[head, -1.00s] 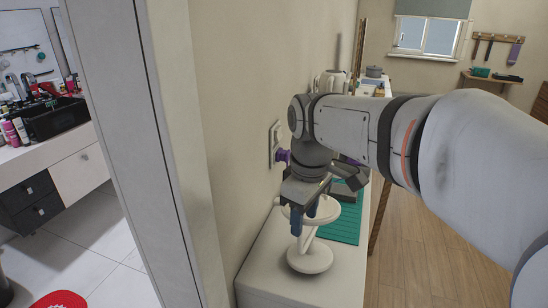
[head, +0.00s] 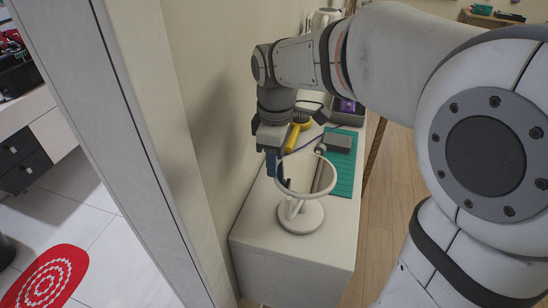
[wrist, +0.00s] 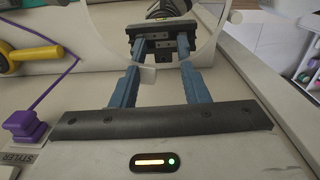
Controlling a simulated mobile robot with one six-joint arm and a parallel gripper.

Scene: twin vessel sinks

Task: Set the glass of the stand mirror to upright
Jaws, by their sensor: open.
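The stand mirror has a round white rim (head: 334,187) on a short stem above a round white base (head: 302,218), near the front of the white counter. Its glass is tilted, not upright. In the wrist view the glass (wrist: 205,15) reflects my gripper. My gripper (head: 271,165) points down at the left edge of the rim in the head view.
On the counter (head: 265,240) behind the mirror are a yellow-handled dryer (head: 294,138), a grey block (head: 337,142) and a teal mat (head: 345,177). A wall end (head: 135,120) stands close on the left.

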